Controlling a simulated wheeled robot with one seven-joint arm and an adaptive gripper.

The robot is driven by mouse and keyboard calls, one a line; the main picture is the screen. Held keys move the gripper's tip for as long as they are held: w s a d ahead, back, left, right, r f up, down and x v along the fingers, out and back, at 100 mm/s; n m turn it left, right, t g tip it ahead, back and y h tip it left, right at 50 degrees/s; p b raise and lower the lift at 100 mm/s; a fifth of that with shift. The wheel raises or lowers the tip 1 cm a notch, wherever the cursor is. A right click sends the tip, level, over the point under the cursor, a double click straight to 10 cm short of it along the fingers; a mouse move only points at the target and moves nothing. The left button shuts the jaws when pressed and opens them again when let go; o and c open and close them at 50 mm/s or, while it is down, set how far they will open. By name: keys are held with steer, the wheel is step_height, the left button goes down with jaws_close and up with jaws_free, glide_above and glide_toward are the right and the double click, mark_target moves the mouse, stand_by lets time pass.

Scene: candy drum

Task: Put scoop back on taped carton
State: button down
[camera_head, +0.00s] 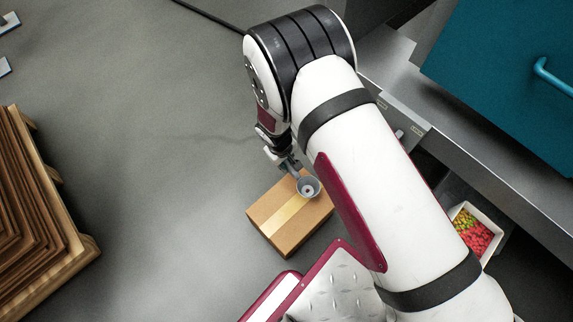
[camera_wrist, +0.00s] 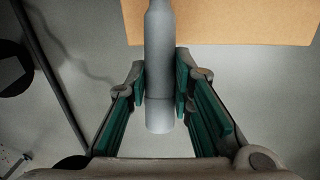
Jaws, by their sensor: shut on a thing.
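The taped carton (camera_head: 291,226) is a brown cardboard box with a pale tape strip, standing on the grey floor in the head view. The grey scoop (camera_head: 309,187) has a round bowl that shows over the carton's upper right part. My gripper (camera_head: 284,163) is at the carton's upper edge, shut on the scoop's handle. In the wrist view the handle (camera_wrist: 160,70) runs between the green-padded fingers of my gripper (camera_wrist: 160,95), and the carton (camera_wrist: 220,22) fills the top behind it. I cannot tell whether the scoop touches the carton.
A white bin of red and green candy (camera_head: 475,231) stands at the right, under a metal ledge (camera_head: 460,160). A teal cabinet (camera_head: 510,75) is above it. Stacked brown sheets on a pallet (camera_head: 40,220) are at the left. The floor between is clear.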

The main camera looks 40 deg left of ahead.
mark_target(287, 165)
steer(key=shift+w+a, duration=0.2)
steer(key=shift+w, duration=0.15)
step_height(287, 165, down, 4)
steer(key=shift+r+b, duration=0.15)
steer(key=shift+b, duration=1)
steer(key=c, duration=1.4)
jaws_free()
steer(key=shift+r, duration=0.1)
steer(key=shift+r, duration=0.1)
steer(key=r+p, duration=0.1)
steer(key=r, duration=0.3)
steer(key=s+r+p, duration=0.1)
steer(key=r+p, duration=0.1)
steer(key=r, duration=0.1)
steer(key=r+p, duration=0.1)
steer(key=r, duration=0.3)
steer(key=shift+s+a+r, duration=0.1)
steer(key=shift+s+r, duration=0.25)
steer(key=shift+s, duration=0.05)
